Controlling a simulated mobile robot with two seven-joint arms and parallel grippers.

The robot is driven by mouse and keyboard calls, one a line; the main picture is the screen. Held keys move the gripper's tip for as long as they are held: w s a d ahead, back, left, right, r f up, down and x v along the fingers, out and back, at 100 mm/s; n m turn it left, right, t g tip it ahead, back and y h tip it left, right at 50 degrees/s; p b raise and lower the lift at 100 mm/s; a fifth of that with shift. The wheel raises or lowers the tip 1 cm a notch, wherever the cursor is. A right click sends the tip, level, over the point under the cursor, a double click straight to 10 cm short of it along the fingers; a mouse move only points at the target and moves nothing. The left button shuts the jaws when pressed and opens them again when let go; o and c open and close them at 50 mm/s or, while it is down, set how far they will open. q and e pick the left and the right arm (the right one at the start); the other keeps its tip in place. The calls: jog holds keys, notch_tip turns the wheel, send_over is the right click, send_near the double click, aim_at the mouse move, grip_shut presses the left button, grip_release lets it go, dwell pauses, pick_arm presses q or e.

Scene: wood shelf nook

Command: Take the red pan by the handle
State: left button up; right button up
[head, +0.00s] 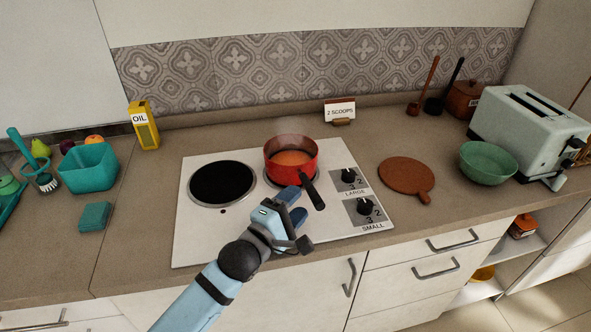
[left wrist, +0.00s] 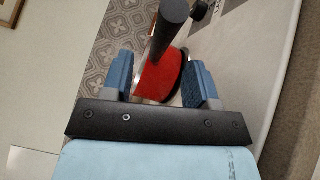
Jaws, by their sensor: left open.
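The red pan (head: 283,174) sits on the small back burner of the white cooktop (head: 195,238), with something orange inside. Its black handle (head: 315,196) points toward me and to the right. My left gripper (head: 295,205) is open and empty, just in front of the pan and to the left of the handle in the head view. In the left wrist view, the black handle (left wrist: 168,30) and the red pan wall (left wrist: 155,78) show between the open fingers (left wrist: 160,65). I cannot tell whether the handle lies between the fingertips or beyond them. My right gripper is not in view.
A large dark burner (head: 222,183) lies left of the pan. Two black knobs (head: 364,207) stand to its right. A round brown board (head: 406,176), green bowl (head: 487,163) and toaster (head: 530,125) are farther right. Teal containers (head: 90,168) stand at the left.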

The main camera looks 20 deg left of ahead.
aim_at(310, 184)
pick_arm(q)
jog(key=shift+x, duration=3.1)
jog(key=shift+a, duration=0.2)
jog(key=shift+c, duration=0.5)
grip_shut()
